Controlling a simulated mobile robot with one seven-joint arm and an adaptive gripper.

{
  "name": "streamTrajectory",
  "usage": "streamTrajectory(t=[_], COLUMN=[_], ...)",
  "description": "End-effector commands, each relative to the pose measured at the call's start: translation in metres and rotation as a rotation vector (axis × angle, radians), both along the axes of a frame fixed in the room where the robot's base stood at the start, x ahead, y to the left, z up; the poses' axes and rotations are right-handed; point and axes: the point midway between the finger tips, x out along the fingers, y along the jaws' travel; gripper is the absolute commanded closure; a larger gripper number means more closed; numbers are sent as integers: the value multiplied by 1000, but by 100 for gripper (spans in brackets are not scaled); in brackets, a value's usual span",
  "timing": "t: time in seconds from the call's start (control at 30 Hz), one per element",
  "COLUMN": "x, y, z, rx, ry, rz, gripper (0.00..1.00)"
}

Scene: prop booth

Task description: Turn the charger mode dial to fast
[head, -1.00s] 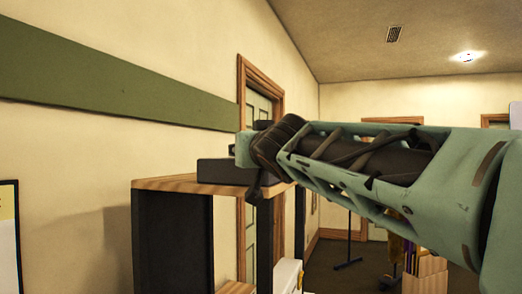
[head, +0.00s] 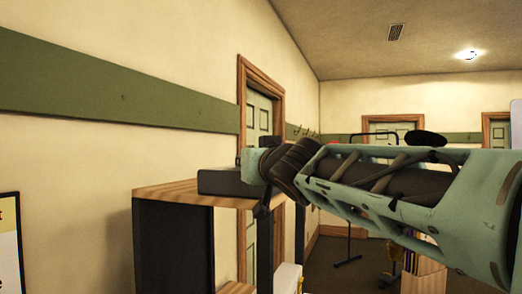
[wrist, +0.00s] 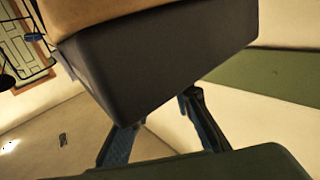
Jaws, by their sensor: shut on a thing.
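A dark grey box (head: 228,182), which looks like the charger, sits on top of a wooden-topped shelf (head: 165,192). In the wrist view the box's dark side (wrist: 165,65) fills the upper middle. No dial face, pointer or marking shows in either view. My gripper (head: 259,198) is at the right end of the box. In the wrist view its two dark fingers (wrist: 161,110) reach to the box's lower picture edge and stand somewhat apart. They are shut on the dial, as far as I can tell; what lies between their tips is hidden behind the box.
The shelf has dark uprights (head: 165,245) below its top. A cream wall with a green band (head: 110,90) runs along the left. A door (head: 258,115) stands behind my gripper. A wooden holder (head: 425,272) with upright items is at the lower right.

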Motion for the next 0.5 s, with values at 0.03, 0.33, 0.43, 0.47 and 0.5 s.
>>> streamTrajectory(t=[0.03, 0.33, 0.43, 0.47, 0.5], x=[-1, 0, 0, 0, 1], y=[2, 0, 0, 0, 0], z=[8, 5, 4, 4, 3], rx=[0, -1, -2, -2, -1], ry=[3, 4, 3, 3, 4], rz=[21, 136, 177, 190, 207], gripper=[100, 100, 100, 100, 100])
